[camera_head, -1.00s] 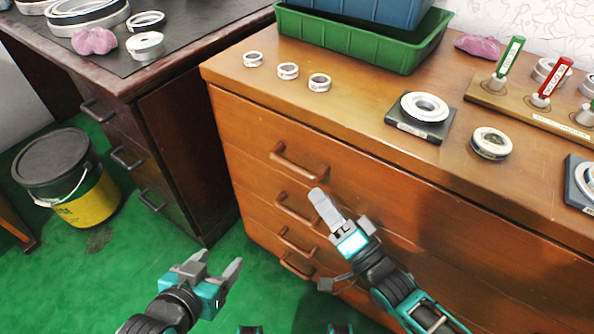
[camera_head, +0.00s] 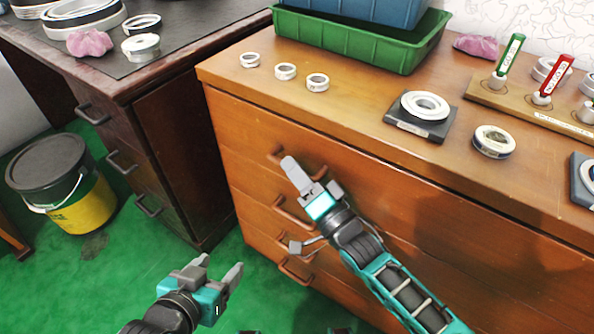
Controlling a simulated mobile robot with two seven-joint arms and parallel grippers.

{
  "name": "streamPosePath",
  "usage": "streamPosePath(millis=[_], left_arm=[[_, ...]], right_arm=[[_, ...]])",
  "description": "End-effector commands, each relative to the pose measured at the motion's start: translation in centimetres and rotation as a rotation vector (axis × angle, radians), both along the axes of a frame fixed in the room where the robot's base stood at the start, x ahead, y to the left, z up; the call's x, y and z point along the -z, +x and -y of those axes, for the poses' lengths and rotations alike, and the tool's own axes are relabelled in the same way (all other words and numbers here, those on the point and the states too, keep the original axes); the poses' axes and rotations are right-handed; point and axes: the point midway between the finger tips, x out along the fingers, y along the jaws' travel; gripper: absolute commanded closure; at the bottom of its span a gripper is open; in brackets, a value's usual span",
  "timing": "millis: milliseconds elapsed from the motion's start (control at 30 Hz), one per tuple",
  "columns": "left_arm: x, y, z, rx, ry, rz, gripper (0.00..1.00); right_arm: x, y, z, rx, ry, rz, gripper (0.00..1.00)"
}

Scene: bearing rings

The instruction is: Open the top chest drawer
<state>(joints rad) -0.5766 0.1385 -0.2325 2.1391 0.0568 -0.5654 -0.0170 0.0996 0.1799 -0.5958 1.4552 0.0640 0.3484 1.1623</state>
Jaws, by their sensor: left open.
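The wooden chest (camera_head: 222,120) stands at the right, its drawers closed. The top drawer's bar handle (camera_head: 274,156) is partly hidden behind my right gripper (camera_head: 290,166). That gripper's long grey finger lies in front of the handle in the picture; I cannot tell whether it touches, nor how far the jaws are apart. My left gripper (camera_head: 218,267) is open and empty, low over the green floor, away from the chest.
Lower handles (camera_head: 292,212) sit below on the chest front. Small rings (camera_head: 285,71), a green crate (camera_head: 360,45) and a ring on a dark stand (camera_head: 424,106) stand on top. A dark desk (camera_head: 165,125) and a bucket (camera_head: 60,180) are at the left.

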Motion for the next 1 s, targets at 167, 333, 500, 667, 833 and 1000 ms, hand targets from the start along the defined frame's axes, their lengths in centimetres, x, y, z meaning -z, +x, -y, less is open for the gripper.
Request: streamPosePath(millis=[167, 333, 500, 667, 833, 1000], left_arm=[[-0.02, 0.05, -0.04, -0.001, 0.000, 0.002, 0.37], [-0.01, 0.07, -0.07, -0.001, 0.001, 0.002, 0.37], [0.01, 0.07, -0.12, -0.002, 0.002, 0.003, 0.37], [0.02, 0.09, -0.16, -0.001, 0.003, 0.003, 0.37], [-0.07, 0.09, -0.19, -0.002, 0.003, 0.003, 0.37], [-0.43, 0.13, -0.22, -0.003, 0.003, 0.005, 0.37]], right_arm=[[0.01, -0.02, 0.02, 0.000, 0.000, 0.000, 0.86], [0.01, -0.02, 0.03, 0.000, 0.000, 0.000, 1.00], [0.03, -0.03, 0.03, 0.000, 0.000, 0.000, 1.00], [0.03, -0.04, 0.04, 0.000, 0.000, 0.000, 1.00], [0.01, -0.16, -0.05, 0.000, 0.000, 0.000, 1.00], [-0.03, -0.66, -0.41, -0.001, 0.002, -0.002, 1.00]])
